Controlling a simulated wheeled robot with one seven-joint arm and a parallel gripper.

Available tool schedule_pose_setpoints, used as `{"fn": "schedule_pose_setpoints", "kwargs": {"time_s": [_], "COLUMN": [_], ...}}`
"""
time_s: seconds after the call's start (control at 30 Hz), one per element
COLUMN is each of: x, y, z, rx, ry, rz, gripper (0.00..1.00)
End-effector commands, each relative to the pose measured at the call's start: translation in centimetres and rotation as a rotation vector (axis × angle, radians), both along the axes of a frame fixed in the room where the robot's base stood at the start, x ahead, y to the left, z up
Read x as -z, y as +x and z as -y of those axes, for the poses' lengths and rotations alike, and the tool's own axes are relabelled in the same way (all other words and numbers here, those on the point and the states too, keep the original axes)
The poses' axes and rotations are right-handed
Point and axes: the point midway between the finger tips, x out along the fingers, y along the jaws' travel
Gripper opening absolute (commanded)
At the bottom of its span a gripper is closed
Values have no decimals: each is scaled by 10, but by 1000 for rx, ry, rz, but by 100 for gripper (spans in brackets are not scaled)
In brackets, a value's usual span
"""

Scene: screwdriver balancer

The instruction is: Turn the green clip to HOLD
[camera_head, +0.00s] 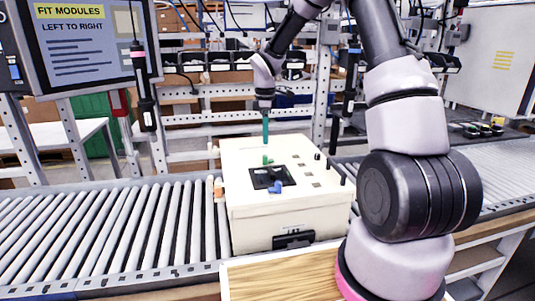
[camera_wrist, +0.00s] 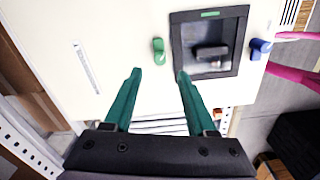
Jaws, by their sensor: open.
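The green clip (camera_wrist: 158,50) is a small rounded piece on the top of the cream box, beside the left edge of a black-framed square recess (camera_wrist: 175,45). It also shows in the head view (camera_head: 267,160). My gripper (camera_wrist: 160,75) has two teal fingers, spread apart with nothing between them. In the wrist view the clip lies just past the fingertips, in line with the gap. In the head view my gripper (camera_head: 266,140) points down over the clip, apart from it. No HOLD marking is readable.
A blue clip (camera_wrist: 260,47) sits on the recess's other side. The cream box (camera_head: 270,225) stands on a roller conveyor (camera_head: 120,230). Dark pegs (camera_head: 343,175) rise at its right side. A hanging screwdriver (camera_head: 144,90) is at left, before a screen (camera_head: 85,40).

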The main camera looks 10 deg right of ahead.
Motion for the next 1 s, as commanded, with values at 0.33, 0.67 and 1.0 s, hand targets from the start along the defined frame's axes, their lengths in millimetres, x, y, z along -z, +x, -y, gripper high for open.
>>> {"fn": "schedule_pose_setpoints", "kwargs": {"time_s": [0.33,0.67,1.0], "x": [61,75,75], "y": [-1,0,0], "z": [0,0,0], "rx": [1,2,2], "ry": [0,1,1], "rz": [-2,1,2], "gripper": [57,57,0]}}
